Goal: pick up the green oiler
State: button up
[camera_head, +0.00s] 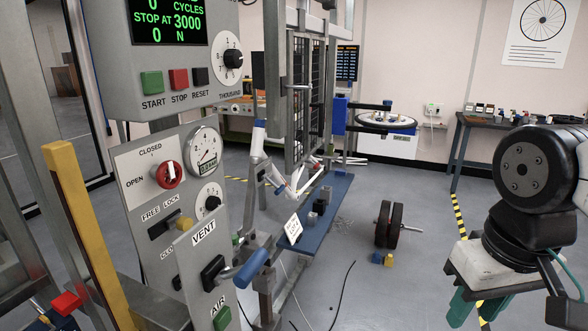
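I cannot make out a green oiler for sure in the head view. Small items on the dark bench (463,150) at the back right are too small to identify. My arm reaches in from the right edge, with a black round joint and a pale block below it. Two teal-green prongs, apparently the fingers of my gripper (478,306), hang below this block over the floor. Their ends are near the bottom edge, and I cannot tell their opening. I see nothing held between them.
A control panel (226,235) with gauges and knobs fills the left, beside a yellow post (83,230).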

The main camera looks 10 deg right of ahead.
aim_at(331, 146)
jog(key=z, duration=0.8)
jog(key=i, duration=1.8)
jog(key=z, duration=0.25)
jog(key=i, duration=1.75)
jog(key=u, duration=1.25)
jog(key=i, duration=0.75)
jog(key=u, duration=0.35)
